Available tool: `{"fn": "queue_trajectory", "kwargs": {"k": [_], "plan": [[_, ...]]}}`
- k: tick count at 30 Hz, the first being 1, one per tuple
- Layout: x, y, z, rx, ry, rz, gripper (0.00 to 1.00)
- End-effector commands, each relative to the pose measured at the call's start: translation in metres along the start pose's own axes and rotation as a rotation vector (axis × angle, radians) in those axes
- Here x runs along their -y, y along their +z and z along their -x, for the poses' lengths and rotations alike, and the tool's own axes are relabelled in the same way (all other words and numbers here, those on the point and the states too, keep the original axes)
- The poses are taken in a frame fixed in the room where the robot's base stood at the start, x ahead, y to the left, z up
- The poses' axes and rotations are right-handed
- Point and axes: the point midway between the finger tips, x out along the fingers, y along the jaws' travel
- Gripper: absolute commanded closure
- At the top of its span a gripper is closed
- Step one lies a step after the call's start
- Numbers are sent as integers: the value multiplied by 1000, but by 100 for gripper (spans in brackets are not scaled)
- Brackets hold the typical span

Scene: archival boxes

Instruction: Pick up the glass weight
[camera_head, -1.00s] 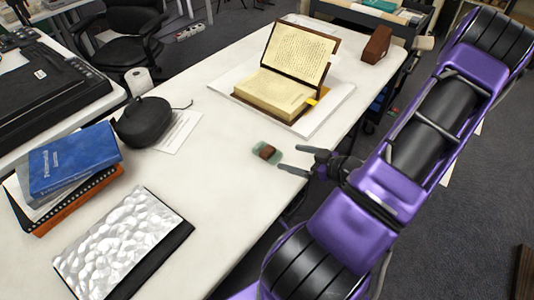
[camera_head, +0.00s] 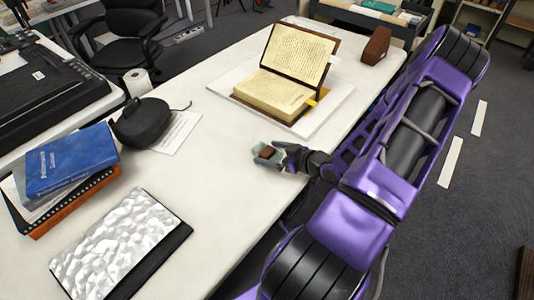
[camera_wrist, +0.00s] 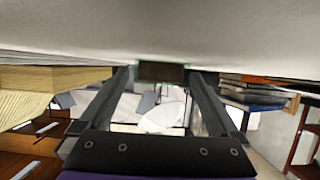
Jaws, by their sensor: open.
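The glass weight (camera_head: 257,151) is a small, translucent greenish piece with a brown patch or block at its middle. It lies on the white table (camera_head: 215,190) near the right edge. In the wrist view, a dark greenish block (camera_wrist: 160,71), seemingly the weight, sits between the finger ends, against the tabletop. My gripper (camera_head: 277,156) is open and low over the table, its fingers pointing left at the weight. In the wrist view my gripper (camera_wrist: 163,76) has a finger on each side of the block, with small gaps. Contact cannot be made out.
An open book (camera_head: 272,92) rests on a pale board (camera_head: 320,112) behind the weight. A brown block (camera_head: 376,45) stands at the far right corner. A dark case (camera_head: 142,122), a blue book (camera_head: 70,160) and a crinkled silver folder (camera_head: 118,243) lie left. Table between is clear.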

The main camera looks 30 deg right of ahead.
Motion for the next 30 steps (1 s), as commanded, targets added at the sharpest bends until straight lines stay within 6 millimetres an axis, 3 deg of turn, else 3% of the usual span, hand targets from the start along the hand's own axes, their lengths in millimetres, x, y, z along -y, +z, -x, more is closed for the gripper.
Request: {"fn": "queue_trajectory", "kwargs": {"k": [2,17,30], "plan": [[0,0,0,0,0,0,12],[0,0,1,0,0,0,100],[0,-10,4,-2,0,3,100]]}}
